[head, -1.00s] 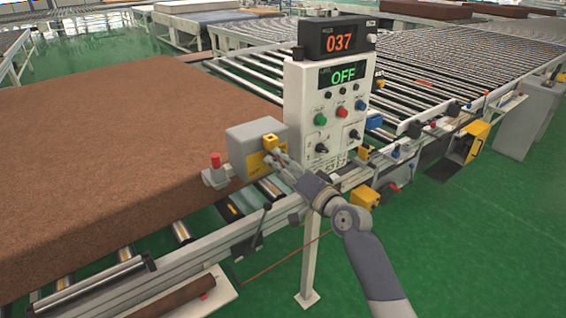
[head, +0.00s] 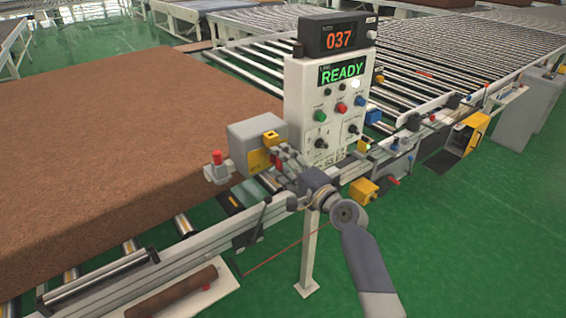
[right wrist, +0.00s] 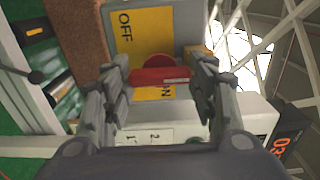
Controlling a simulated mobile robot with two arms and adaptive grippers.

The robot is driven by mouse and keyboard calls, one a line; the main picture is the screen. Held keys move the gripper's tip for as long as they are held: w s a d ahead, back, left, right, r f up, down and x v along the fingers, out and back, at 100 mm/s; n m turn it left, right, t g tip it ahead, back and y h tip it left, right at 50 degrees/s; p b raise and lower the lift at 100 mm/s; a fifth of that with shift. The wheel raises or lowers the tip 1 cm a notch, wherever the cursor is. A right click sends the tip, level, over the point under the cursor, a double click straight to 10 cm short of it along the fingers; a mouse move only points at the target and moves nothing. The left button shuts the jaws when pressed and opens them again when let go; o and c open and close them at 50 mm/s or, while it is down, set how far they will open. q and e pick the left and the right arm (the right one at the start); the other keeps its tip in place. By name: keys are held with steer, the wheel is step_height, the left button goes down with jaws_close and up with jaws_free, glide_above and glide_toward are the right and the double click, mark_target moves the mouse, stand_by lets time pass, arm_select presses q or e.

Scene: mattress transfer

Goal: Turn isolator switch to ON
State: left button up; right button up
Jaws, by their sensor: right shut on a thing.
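The isolator switch is a grey box (head: 252,140) with a yellow plate (right wrist: 145,32) marked OFF and ON. Its red handle (right wrist: 160,76) lies between the fingers of my right gripper (right wrist: 160,85) in the right wrist view, on the side near the ON lettering, which is partly hidden. The right gripper (head: 284,160) is shut on the handle; in the head view its fingers hide the handle. The control panel (head: 300,90) behind it has a display (head: 342,73) that reads READY in green. My left gripper is not in view.
A brown mattress (head: 110,140) lies on rollers at left. A red-topped device (head: 217,160) sits just left of the switch box. Several coloured buttons and knobs are on the panel, and a yellow box (head: 364,189) sits on the rail at right.

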stand_by(0.3)
steer(key=o, duration=1.1)
steer(key=shift+c, duration=0.2)
steer(key=v, duration=1.2)
